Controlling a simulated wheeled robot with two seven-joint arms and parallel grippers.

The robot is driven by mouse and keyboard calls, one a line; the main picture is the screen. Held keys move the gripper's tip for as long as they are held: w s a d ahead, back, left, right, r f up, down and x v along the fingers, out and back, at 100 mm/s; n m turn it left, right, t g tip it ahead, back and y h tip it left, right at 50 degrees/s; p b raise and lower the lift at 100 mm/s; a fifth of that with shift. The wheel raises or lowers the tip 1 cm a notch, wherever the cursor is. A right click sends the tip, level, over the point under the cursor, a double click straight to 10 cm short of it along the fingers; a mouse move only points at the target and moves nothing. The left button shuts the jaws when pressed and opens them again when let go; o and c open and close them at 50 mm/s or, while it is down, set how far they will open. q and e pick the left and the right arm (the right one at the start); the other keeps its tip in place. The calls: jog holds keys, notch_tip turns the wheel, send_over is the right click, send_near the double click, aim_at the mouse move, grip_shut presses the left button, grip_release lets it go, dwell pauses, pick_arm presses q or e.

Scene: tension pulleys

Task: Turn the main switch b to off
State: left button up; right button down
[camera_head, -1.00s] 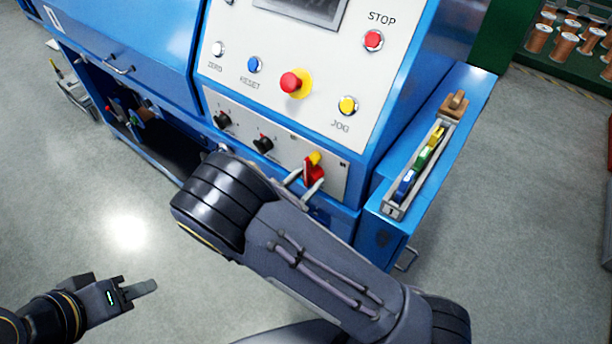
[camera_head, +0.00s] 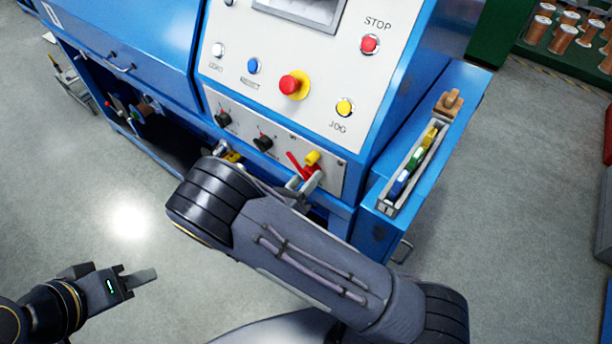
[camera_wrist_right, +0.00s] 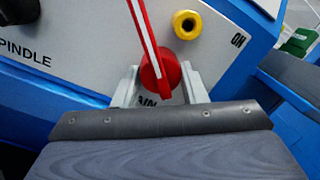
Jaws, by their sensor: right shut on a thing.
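The main switch (camera_head: 297,163) is a red rotary handle on the lower panel of the blue machine. In the right wrist view its red lever with a white stripe (camera_wrist_right: 146,35) points up and slightly left from a round red hub (camera_wrist_right: 161,72). The letters ON stand to the right on the panel. My right gripper (camera_wrist_right: 160,88) has one finger on each side of the hub and is shut on the switch's lower part; the head view also shows it there (camera_head: 304,184). My left gripper (camera_head: 142,278) hangs low at the left, away from the machine; its finger gap is unclear.
A yellow ring-shaped part (camera_wrist_right: 187,24) sits just right of the lever. Black knobs (camera_head: 263,142) lie left of the switch. Above are a red emergency button (camera_head: 290,84) and a yellow JOG button (camera_head: 344,107). A blue side cabinet (camera_head: 455,85) stands at right.

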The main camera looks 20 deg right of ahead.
jog(key=shift+f+n, duration=0.1)
jog(key=shift+n, duration=0.2)
jog(key=c, duration=0.9)
grip_release()
jog(key=b+v, duration=0.2)
jog(key=v, duration=0.5)
jog(key=shift+s+a, duration=0.3)
